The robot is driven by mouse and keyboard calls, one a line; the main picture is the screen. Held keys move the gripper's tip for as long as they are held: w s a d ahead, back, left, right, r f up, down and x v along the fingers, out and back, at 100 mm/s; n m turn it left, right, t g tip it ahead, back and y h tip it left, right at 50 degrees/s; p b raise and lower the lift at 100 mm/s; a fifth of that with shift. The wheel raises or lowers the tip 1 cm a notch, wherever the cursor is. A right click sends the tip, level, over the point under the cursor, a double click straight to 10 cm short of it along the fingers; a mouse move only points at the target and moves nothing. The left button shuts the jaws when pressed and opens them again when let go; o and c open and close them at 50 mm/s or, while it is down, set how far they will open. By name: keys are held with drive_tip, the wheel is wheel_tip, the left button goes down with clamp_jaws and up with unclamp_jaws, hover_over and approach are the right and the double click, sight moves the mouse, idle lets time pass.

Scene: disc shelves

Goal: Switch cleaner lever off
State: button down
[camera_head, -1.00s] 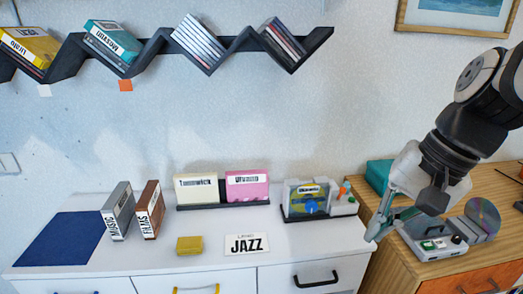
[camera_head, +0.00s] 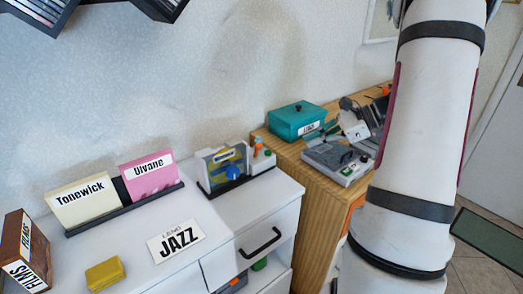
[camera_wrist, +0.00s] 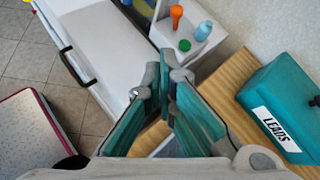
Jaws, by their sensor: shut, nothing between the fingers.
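The grey device that looks like the cleaner (camera_head: 336,163) stands on the wooden cabinet in the head view. It has a dark raised part on top and a small green spot at its front; the lever's position is too small to tell. My gripper (camera_head: 322,136) is partly visible just behind and above it, beside the teal box. In the wrist view my gripper (camera_wrist: 168,72) has its teal-padded fingers shut and empty. The cleaner is not clearly visible there. My arm hides part of the cabinet at the right.
A teal box labelled LEADS (camera_wrist: 282,108) stands on the wooden cabinet (camera_head: 282,153), close to my gripper. A small white rack with bottles (camera_head: 258,161) stands on the white cabinet. Tonewick (camera_head: 82,201) and Ulvane (camera_head: 148,174) cases stand left, beside the JAZZ card (camera_head: 176,241).

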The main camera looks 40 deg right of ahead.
sight(256, 150)
drive_tip(key=shift+d+f+m+t, duration=0.45)
drive_tip(key=shift+d+f, duration=0.2)
drive_tip(key=shift+d, duration=0.35)
drive_tip(key=shift+w+a, duration=0.1)
drive_tip(key=b+x, duration=0.1)
drive_tip(key=x, duration=0.8)
drive_tip(key=shift+w+a+f, duration=0.1)
drive_tip(key=shift+f, duration=0.15)
drive_tip(key=shift+w+a+r, duration=0.25)
drive_tip(key=shift+w+a, duration=0.85)
drive_tip(key=shift+a, duration=0.05)
drive_tip(key=shift+w+a+r, duration=0.1)
drive_tip(key=shift+w+a, duration=0.25)
drive_tip(key=shift+a, duration=0.05)
drive_tip(key=shift+r+p, duration=0.1)
drive_tip(key=shift+p, duration=0.2)
drive_tip(key=shift+w+r+g+p, duration=0.1)
drive_tip(key=shift+r+g+p, duration=0.05)
drive_tip(key=shift+g+p, duration=0.3)
